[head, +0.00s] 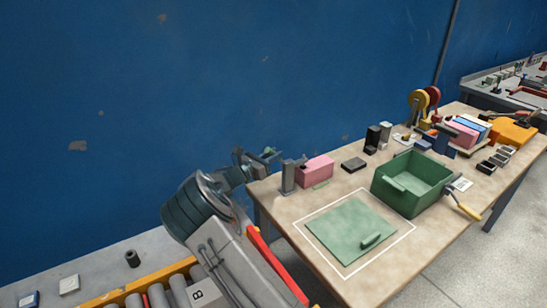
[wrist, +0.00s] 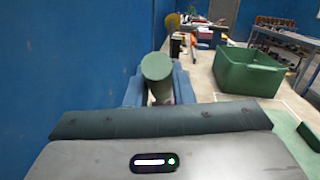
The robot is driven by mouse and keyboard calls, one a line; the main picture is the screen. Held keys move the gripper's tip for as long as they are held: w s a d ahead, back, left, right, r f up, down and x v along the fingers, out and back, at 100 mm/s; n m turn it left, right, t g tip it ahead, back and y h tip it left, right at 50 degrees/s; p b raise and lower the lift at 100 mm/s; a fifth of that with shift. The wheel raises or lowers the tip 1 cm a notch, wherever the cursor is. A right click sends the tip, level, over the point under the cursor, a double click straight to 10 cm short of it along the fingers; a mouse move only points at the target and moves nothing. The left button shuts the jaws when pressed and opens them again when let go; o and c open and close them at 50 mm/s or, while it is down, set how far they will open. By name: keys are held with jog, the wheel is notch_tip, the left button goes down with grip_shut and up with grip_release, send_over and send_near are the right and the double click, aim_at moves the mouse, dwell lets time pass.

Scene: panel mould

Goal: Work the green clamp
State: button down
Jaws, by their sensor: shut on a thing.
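My gripper (head: 268,155) is at the near left corner of the workbench, beside a grey post. In the wrist view its blue fingers (wrist: 158,92) stand on both sides of a green round-ended handle (wrist: 157,67), and they are shut on it. A little of this green also shows between the fingers in the head view (head: 270,151). I take it for the green clamp's handle; the clamp's lower part is hidden behind my fingers and wrist. The grey post (head: 288,177) stands just right of the gripper, next to a pink block (head: 315,169).
The workbench (head: 287,210) holds a green mat (head: 345,222) inside a white outline, with a small green bar (head: 371,240) on it. A green bin (head: 408,196) stands right of it. A blue wall (head: 180,90) rises behind my arm.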

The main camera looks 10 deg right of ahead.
jog(key=shift+s+a+f+t+h+b, duration=0.15)
jog(key=shift+a+f+t+h+b, duration=0.2)
jog(key=shift+f+h+b, duration=0.3)
jog(key=shift+a+t, duration=0.1)
jog(key=shift+t, duration=0.15)
jog(key=shift+r, duration=0.1)
